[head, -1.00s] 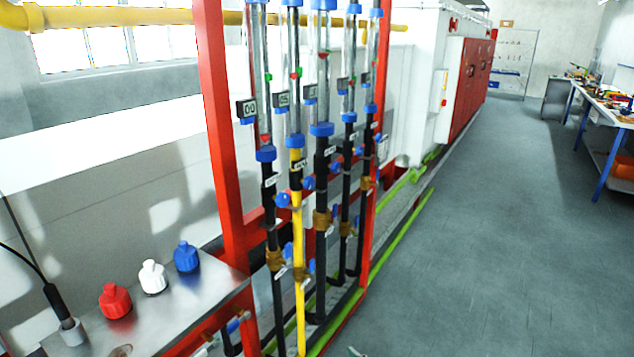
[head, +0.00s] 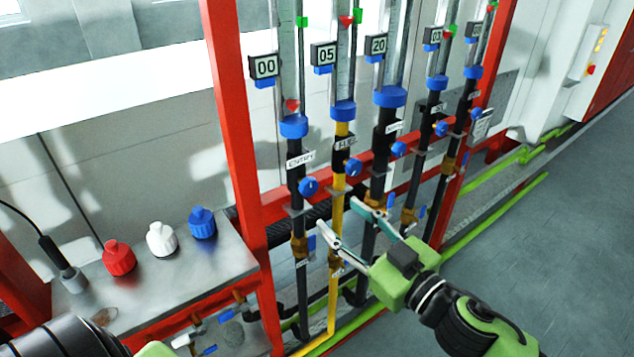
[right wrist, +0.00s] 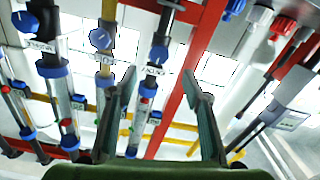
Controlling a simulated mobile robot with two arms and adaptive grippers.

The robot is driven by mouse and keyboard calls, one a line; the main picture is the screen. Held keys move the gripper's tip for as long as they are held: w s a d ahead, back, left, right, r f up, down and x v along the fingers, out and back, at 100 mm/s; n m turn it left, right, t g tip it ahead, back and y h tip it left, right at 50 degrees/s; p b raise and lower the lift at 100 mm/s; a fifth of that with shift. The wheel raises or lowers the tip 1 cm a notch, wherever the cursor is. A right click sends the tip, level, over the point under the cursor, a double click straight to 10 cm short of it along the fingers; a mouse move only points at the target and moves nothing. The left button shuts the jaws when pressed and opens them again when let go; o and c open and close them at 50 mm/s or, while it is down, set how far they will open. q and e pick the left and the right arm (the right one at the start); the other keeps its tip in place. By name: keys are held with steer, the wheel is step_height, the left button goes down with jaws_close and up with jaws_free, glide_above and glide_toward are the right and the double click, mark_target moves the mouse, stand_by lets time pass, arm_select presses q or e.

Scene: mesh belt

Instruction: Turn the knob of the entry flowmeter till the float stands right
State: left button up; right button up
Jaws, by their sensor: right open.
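The entry flowmeter is the leftmost tube, with an ENTRY label (head: 300,159) and a display (head: 264,67) reading 00. Its red float (head: 292,105) stands low in the tube, just above the lower blue collar and well below the green mark (head: 302,21). Its blue knob (head: 309,186) sits below the label. My right gripper (head: 340,216) is open and empty, below and right of this knob in the head view, apart from it. In the right wrist view the scene is upside down; the knob (right wrist: 158,53) shows between the open fingers (right wrist: 159,73).
Several similar flowmeters stand close by on the right, with their own knobs, such as the yellow-piped one's (head: 353,167). A red post (head: 232,120) stands left. A metal bench (head: 160,285) carries red, white and blue bottles. The floor at right is clear.

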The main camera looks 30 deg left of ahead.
mark_target(311, 189)
steer(key=p+x, duration=0.1)
steer(key=x, duration=0.8)
steer(key=shift+w+a+p, duration=0.25)
steer(key=shift+a+p, duration=0.1)
steer(key=shift+x, duration=0.85)
arm_select(q)
steer(key=shift+w+a+r, duration=0.1)
steer(key=shift+w+r, duration=0.25)
steer(key=shift+r, duration=0.25)
steer(key=shift+w+r, duration=0.3)
steer(key=shift+r, duration=0.25)
steer(key=shift+s, duration=0.15)
arm_select(e)
steer(key=c, duration=1.1)
